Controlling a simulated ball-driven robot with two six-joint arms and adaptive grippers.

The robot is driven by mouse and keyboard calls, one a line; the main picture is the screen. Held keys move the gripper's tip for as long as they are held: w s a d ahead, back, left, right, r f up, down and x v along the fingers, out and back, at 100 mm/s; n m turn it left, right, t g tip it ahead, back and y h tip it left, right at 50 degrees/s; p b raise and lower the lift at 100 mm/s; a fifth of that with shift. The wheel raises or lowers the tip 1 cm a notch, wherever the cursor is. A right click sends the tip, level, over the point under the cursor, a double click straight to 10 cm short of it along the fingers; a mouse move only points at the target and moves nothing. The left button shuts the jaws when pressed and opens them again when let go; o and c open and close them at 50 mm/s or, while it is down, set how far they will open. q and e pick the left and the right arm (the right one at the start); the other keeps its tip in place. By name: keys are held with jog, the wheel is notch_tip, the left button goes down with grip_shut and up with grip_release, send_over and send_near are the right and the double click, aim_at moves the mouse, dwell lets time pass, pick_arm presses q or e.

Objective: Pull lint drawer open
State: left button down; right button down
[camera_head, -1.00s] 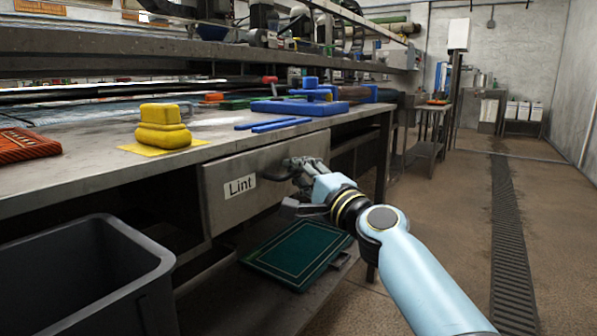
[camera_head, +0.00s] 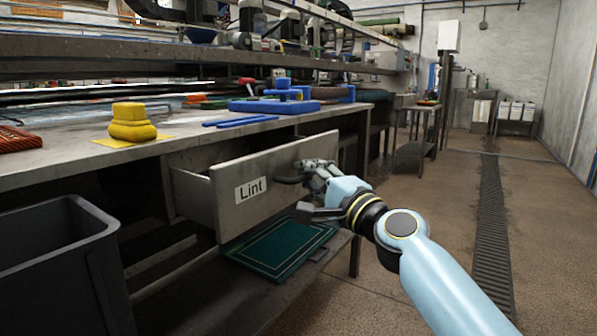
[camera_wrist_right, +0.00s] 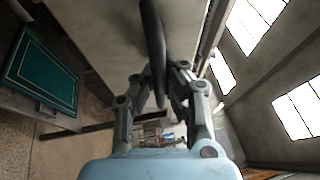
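The grey lint drawer (camera_head: 230,192), labelled "Lint", is partly pulled out from under the worktable, and its side wall shows at the left. My right gripper (camera_head: 310,173) is at the dark bar handle (camera_head: 288,179) on the drawer front. In the right wrist view the handle (camera_wrist_right: 153,45) runs between the two fingers of the gripper (camera_wrist_right: 160,95), which are closed in around it. My left gripper is not in view.
A dark grey bin (camera_head: 60,265) stands at the lower left. A green panel (camera_head: 280,246) lies on the shelf below the drawer. A yellow block (camera_head: 131,122) and a blue tool (camera_head: 275,104) sit on the worktable (camera_head: 80,150). The floor at right is clear.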

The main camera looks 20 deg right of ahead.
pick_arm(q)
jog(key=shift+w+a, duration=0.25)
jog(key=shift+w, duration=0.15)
pick_arm(e)
jog(key=s+d, duration=0.3)
jog(key=s, duration=0.1)
jog(key=shift+s+d+f, duration=0.25)
jog(key=shift+s+d, duration=0.05)
jog(key=shift+s, duration=0.1)
jog(key=c, duration=1.4)
grip_release()
jog(key=shift+r, duration=0.1)
jog(key=v, duration=0.7)
jog(key=shift+s, duration=0.2)
